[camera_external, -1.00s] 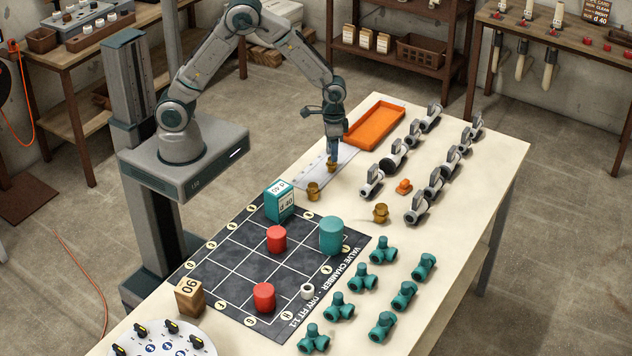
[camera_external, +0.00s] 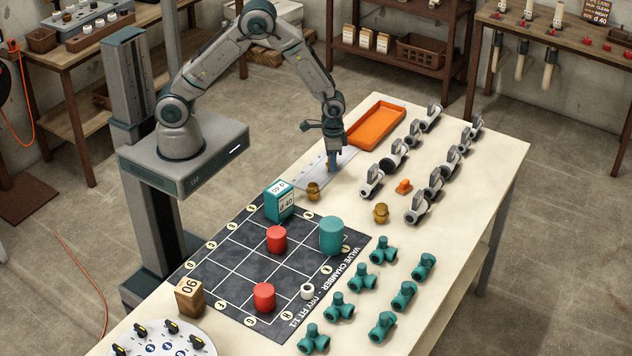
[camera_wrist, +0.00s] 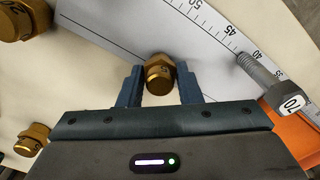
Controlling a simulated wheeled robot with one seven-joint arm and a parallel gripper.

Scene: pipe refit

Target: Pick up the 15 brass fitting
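A small brass fitting (camera_wrist: 159,75) lies between the two fingers of my gripper (camera_wrist: 160,88) in the wrist view. The fingers are apart, with a gap on each side of the fitting. Its marking is too small to read. In the external view my gripper (camera_external: 332,163) points down at the white ruled sheet and mostly hides this fitting. A second brass fitting (camera_external: 313,191) stands nearer the dark mat, and a third (camera_external: 381,213) stands to the right. Two more brass shapes, a large one (camera_wrist: 20,18) and a lower one (camera_wrist: 32,138), show at the wrist view's left.
The ruled sheet (camera_wrist: 100,45) lies under the fitting, with a grey bolt-like part (camera_wrist: 262,78) at its right. An orange tray (camera_external: 375,125) lies beyond my gripper. Grey-white valves (camera_external: 371,182) stand to the right. A teal box (camera_external: 279,201) stands on the mat's edge.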

